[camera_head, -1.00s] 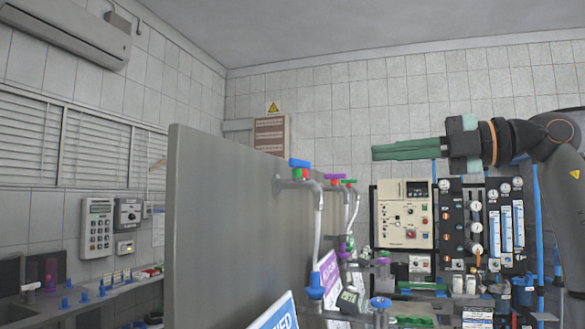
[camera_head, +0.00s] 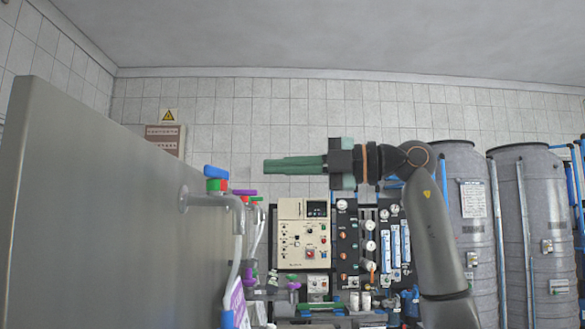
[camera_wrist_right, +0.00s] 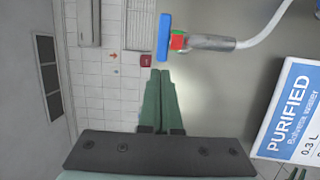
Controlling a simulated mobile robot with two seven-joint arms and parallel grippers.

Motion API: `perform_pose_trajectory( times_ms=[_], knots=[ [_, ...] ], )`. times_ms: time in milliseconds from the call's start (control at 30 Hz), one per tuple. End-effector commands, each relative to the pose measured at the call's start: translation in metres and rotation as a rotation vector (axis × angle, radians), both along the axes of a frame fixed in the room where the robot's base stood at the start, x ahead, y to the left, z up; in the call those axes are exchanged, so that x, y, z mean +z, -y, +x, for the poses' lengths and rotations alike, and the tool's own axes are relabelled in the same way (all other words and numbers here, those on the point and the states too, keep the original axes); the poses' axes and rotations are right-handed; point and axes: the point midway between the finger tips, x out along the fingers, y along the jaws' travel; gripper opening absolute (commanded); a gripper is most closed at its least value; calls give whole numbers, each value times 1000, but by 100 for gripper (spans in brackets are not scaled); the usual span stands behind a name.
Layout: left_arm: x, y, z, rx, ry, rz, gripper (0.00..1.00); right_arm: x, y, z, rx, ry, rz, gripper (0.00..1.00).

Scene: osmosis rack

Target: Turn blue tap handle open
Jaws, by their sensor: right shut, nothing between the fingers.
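The blue tap handle (camera_head: 215,172) sits on top of the nearest tap, on a red and green body, with its pipe fixed to the grey panel (camera_head: 95,190). In the right wrist view the blue handle (camera_wrist_right: 164,36) shows just beyond the fingertips, beside a red and green part. My right gripper (camera_head: 268,166) comes in from the right with its green fingers shut and empty, pointing left toward the handle. In the right wrist view the fingers (camera_wrist_right: 160,74) are together, and a gap shows between their tips and the handle. My left gripper is out of view.
Taps with purple (camera_head: 243,192) and green handles stand behind the blue one. A control box (camera_head: 303,235) and a gauge board hang on the back wall. Large grey tanks (camera_head: 463,215) stand at right. A PURIFIED sign (camera_wrist_right: 295,110) is near the tap.

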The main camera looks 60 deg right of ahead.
Motion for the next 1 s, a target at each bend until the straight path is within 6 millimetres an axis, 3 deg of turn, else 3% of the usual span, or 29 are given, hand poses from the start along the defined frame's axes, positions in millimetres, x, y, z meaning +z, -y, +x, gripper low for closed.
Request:
perform_pose_trajectory(
  times_ms=[200,400,1000],
  knots=[
    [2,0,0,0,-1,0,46,0,-20,44,2,-3,-1,0],
    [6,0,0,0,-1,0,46,1,-31,70,0,-1,1,0],
    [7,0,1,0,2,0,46,0,-36,81,-2,1,-1,0]
  ],
)
